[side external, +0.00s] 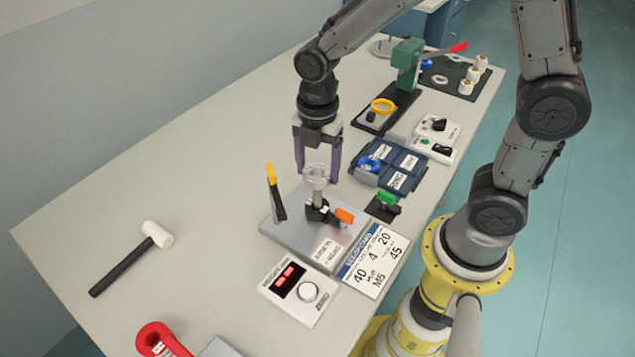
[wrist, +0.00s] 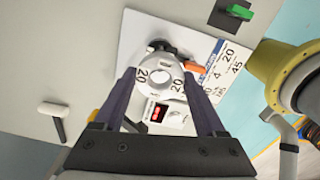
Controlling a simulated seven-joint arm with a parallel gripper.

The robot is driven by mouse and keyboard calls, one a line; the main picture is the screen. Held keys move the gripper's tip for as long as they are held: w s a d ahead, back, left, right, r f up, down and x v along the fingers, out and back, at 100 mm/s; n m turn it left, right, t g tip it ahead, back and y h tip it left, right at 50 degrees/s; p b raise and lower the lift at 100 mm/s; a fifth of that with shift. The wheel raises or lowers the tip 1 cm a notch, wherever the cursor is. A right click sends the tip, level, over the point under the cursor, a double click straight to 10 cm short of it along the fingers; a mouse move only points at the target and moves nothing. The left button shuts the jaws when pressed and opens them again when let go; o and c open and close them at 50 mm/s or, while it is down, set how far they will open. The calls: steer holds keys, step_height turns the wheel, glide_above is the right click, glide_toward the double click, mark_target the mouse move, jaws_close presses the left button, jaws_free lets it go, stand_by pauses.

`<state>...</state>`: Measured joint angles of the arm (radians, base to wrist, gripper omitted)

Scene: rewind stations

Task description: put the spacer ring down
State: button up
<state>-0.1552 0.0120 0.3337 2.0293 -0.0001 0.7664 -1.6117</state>
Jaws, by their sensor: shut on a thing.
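My gripper (side external: 317,168) points down over the grey fixture plate (side external: 292,240), its two purple fingers on either side of the pale spacer ring (side external: 317,180). In the wrist view my gripper (wrist: 160,82) is shut on the spacer ring (wrist: 150,88), which carries black "20" marks and has a round hole in the middle. Just below the ring stands a small black clamp (side external: 318,212) with a light post and an orange tip (side external: 345,215). I cannot tell whether the ring touches the post or hangs just above it.
A black lever with a yellow tip (side external: 271,170) stands left of the ring. A red-display readout box (side external: 299,292) and number card (side external: 374,260) lie in front.

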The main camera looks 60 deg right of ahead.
steer(key=shift+w+r, duration=0.1)
steer(key=shift+r, duration=0.5)
steer(key=shift+w+d+r, duration=0.1)
steer(key=shift+r, duration=0.05)
steer(key=w+d+f+m, duration=0.2)
steer(key=d+f+m, duration=0.1)
steer(key=m, duration=0.3)
steer(key=w+d+f+m, duration=0.3)
steer(key=d+m, duration=0.1)
steer(key=m, duration=0.2)
steer(key=w+d+f+m, duration=0.2)
steer(key=d+f+m, duration=0.1)
steer(key=m, duration=0.3)
steer(key=shift+w+d+f+m, duration=0.25)
steer(key=shift+d+f+m, duration=0.05)
steer(key=shift+f, duration=0.15)
steer(key=shift+w+d+f+m, duration=0.15)
steer(key=shift+d+f+m, duration=0.35)
steer(key=shift+m, duration=0.3)
